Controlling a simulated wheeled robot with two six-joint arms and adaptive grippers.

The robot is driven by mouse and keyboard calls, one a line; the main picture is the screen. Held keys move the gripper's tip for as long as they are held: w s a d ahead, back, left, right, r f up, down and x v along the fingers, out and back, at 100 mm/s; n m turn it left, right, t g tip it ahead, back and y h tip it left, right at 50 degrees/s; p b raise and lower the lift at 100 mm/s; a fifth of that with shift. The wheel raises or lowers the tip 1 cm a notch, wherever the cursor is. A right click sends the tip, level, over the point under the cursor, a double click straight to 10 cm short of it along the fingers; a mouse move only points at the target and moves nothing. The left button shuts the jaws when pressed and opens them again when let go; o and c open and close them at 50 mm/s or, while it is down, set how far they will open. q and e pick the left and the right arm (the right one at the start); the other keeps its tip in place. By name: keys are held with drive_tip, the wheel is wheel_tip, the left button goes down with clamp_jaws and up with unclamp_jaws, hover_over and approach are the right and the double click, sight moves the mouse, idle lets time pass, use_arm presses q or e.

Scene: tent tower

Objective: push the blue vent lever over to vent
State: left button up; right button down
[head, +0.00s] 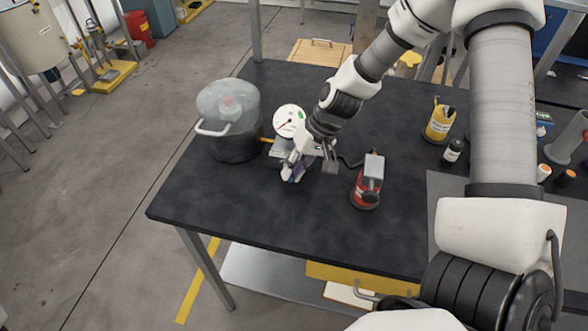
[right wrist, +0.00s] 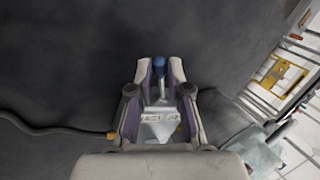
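The blue vent lever (right wrist: 159,65) shows in the right wrist view as a blue knob on a short metal stem. It stands between the fingertips of my right gripper (right wrist: 160,72), one finger on each side and very close to it. I cannot tell whether the fingers press on the knob. A pale plate with small lettering (right wrist: 158,116) lies below the knob, between the fingers; I cannot read it. In the head view my right gripper (head: 297,168) is low over the black table, just in front of the round dial gauge (head: 289,121), and hides the lever. My left gripper is not in view.
A dark pot with a clear dome (head: 228,108) stands left of the gauge on the black table (head: 285,228). A red and grey device (head: 368,183) stands to the right. A yellow container (head: 440,123) and a small dark bottle (head: 453,151) are farther right. The table's front left is clear.

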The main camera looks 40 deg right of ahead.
drive_tip(key=shift+d+n, duration=0.2)
drive_tip(key=shift+n, duration=0.1)
drive_tip(key=c, duration=1.1)
unclamp_jaws()
drive_tip(key=shift+r, duration=0.1)
drive_tip(key=v, duration=1.1)
drive_tip(key=shift+w+d+r, duration=0.15)
drive_tip(key=shift+d+r, duration=0.05)
drive_tip(key=shift+r, duration=0.15)
